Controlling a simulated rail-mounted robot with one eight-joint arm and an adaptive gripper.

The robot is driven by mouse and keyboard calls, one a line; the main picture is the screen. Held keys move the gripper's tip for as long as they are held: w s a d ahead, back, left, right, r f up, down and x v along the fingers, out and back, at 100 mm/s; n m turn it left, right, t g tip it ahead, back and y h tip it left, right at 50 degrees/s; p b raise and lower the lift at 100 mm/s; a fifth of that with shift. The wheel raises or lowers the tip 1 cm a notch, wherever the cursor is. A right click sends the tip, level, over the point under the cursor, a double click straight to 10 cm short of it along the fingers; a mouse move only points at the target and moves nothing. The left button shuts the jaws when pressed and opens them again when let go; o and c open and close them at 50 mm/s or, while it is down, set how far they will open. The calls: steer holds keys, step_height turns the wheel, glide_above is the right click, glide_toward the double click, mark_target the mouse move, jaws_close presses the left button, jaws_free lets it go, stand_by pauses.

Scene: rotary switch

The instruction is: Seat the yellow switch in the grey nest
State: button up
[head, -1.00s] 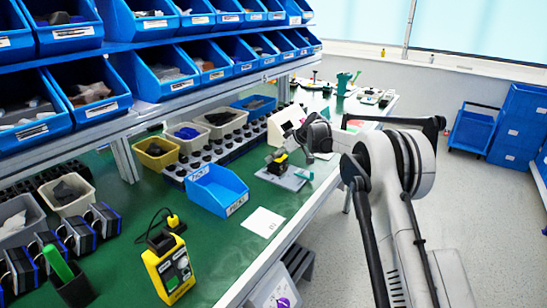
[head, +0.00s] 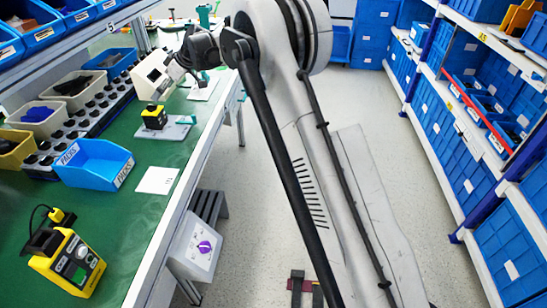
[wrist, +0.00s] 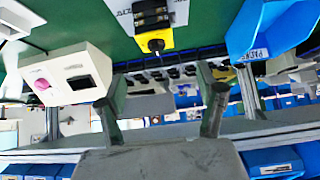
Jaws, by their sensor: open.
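The yellow switch (head: 154,117), a small yellow block with a black top, stands at the left end of a flat grey plate (head: 178,132) on the green bench. This plate appears to be the grey nest. Whether the switch sits fully down in it cannot be told.
A white box (head: 152,74) with a pink knob in the wrist view (wrist: 65,82) stands close to my gripper. A blue bin (head: 92,164) and a white card (head: 157,180) lie nearer. A yellow tester (head: 66,262) stands at front left. Shelving (head: 490,110) lines the right.

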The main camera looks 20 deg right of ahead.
steer(key=s+d+r+m+h, duration=0.15)
steer(key=s+d+r, duration=0.3)
steer(key=s, duration=0.55)
steer(key=s+d+r+m+t+h, duration=0.1)
steer(key=s+d+r+m, duration=0.3)
steer(key=s, duration=0.6)
steer(key=s+d+r+m+h, duration=0.1)
steer(key=s+d+r+h, duration=0.15)
steer(key=s+r, duration=0.55)
steer(key=s+d+f+m+h, duration=0.1)
steer(key=s+d+f, duration=0.2)
steer(key=s, duration=0.6)
steer(key=s+d+f+m+t, duration=0.1)
steer(key=s+d+f+m, duration=0.1)
steer(key=s, duration=0.8)
steer(key=s+d+f+m+h, duration=0.1)
steer(key=s+d+f, duration=0.3)
steer(key=s, duration=0.6)
step_height(320, 180, down, 2)
steer(key=shift+d+f+m+t+h, duration=0.15)
steer(key=shift+m+t+h, duration=0.15)
steer(key=shift+m, duration=0.25)
